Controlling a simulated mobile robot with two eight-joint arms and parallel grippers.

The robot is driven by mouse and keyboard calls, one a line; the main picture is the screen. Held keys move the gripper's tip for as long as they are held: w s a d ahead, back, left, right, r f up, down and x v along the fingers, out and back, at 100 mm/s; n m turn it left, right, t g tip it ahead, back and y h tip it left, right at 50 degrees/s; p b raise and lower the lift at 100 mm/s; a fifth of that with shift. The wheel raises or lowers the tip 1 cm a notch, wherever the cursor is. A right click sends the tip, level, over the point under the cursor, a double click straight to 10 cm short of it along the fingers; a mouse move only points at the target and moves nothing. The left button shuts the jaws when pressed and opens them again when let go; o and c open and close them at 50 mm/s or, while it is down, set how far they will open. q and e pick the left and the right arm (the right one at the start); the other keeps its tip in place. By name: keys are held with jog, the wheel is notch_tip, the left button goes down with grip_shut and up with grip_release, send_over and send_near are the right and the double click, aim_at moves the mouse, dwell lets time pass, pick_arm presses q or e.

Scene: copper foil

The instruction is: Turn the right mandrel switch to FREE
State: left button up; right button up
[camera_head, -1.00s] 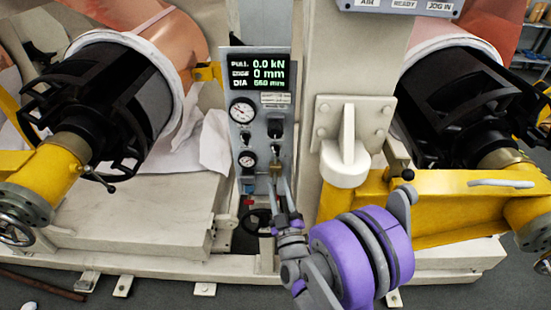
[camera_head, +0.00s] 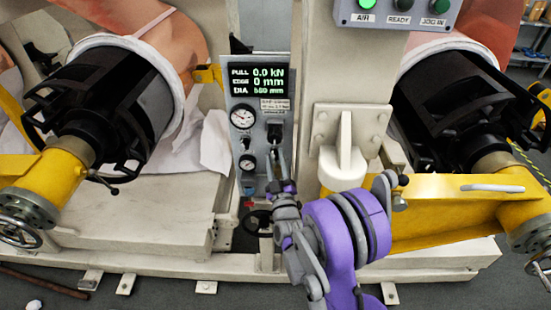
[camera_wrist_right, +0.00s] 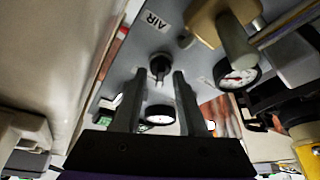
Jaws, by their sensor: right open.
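The grey control panel (camera_head: 258,178) stands between the two mandrels. A dark switch (camera_head: 274,131) sits under a small label plate on its right half. My right gripper (camera_head: 275,160) is just below that switch, pointing up at the panel. In the right wrist view my open gripper (camera_wrist_right: 159,78) has its fingers on either side of a black knob (camera_wrist_right: 160,65); contact is not visible. An AIR label is above the knob. I cannot read a FREE mark or tell the switch's setting. The right black mandrel (camera_head: 450,105) is at the right. My left gripper is not in view.
Gauges (camera_head: 242,117) and a small black knob (camera_head: 247,141) sit left of the switch. A white post (camera_head: 350,60) and yellow arm (camera_head: 450,188) flank the panel's right. A box with green lights (camera_head: 393,14) is above. A tan fitting (camera_wrist_right: 225,20) is near the fingers.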

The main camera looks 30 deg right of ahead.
grip_shut()
